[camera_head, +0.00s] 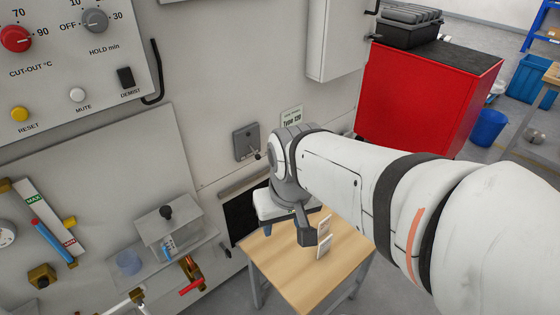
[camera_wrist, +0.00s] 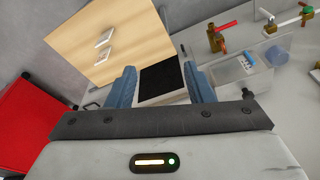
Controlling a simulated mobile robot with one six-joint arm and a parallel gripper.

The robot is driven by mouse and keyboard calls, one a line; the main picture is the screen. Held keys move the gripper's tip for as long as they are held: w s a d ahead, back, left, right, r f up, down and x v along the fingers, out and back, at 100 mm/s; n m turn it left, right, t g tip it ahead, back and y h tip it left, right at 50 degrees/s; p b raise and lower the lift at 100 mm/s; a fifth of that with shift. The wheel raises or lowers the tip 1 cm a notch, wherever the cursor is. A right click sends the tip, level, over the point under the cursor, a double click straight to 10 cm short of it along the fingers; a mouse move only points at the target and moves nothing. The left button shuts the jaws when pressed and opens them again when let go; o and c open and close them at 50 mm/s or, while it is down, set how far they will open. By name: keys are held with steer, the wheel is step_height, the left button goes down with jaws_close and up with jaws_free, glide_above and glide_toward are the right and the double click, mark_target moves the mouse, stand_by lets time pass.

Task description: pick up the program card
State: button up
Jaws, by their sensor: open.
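Two small white cards lie on the light wooden table, one (camera_head: 324,222) behind the other (camera_head: 324,248). They also show in the wrist view, at the upper left (camera_wrist: 105,37) and just below it (camera_wrist: 103,54). I cannot tell which is the program card. My gripper (camera_wrist: 160,76) is open, its blue fingers apart with nothing held. In the head view my gripper (camera_head: 264,225) is mostly hidden behind my wrist, left of the cards. In the wrist view the cards are left of and beyond the fingers, not between them.
The wooden table (camera_head: 290,275) stands beside the grey chamber front. A black panel (camera_wrist: 163,76) with a pale edge shows between the fingers, apparently on the chamber. A red cabinet (camera_head: 415,100) stands behind.

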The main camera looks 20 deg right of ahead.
steer(key=o, duration=0.5)
steer(key=f+m+y+b, duration=0.1)
steer(key=f+m, duration=0.1)
steer(key=f, duration=0.1)
steer(key=w+f+m+g+y+b, duration=0.1)
steer(key=f+b, duration=0.1)
steer(key=f, duration=0.1)
steer(key=w+f+m+y+b, duration=0.1)
steer(key=f+m, duration=0.1)
steer(key=f, duration=0.1)
steer(key=shift+d+m+g+b, duration=0.3)
steer(key=shift+d+g+b, duration=0.1)
steer(key=shift+c, duration=0.2)
steer(key=shift+o, duration=1.3)
steer(key=w+d+f+m+t+y+b, duration=0.2)
steer(key=w+d+f+m+y+b, duration=0.2)
steer(key=f+m, duration=0.4)
steer(key=shift+w+d+f+m+y+b, duration=0.25)
steer(key=shift+w+f+m+y+b, duration=0.15)
steer(key=shift+w+m+y+b, duration=0.25)
steer(key=m+t+h+b, duration=0.4)
steer(key=m+t+b, duration=0.55)
steer(key=m, duration=0.75)
glide_toward(326, 220)
steer(key=f+t+p, duration=0.2)
steer(key=shift+y, duration=0.25)
steer(key=b+x, duration=0.1)
steer(key=x, duration=0.6)
steer(key=shift+w+a, duration=0.1)
steer(key=shift+a, duration=0.05)
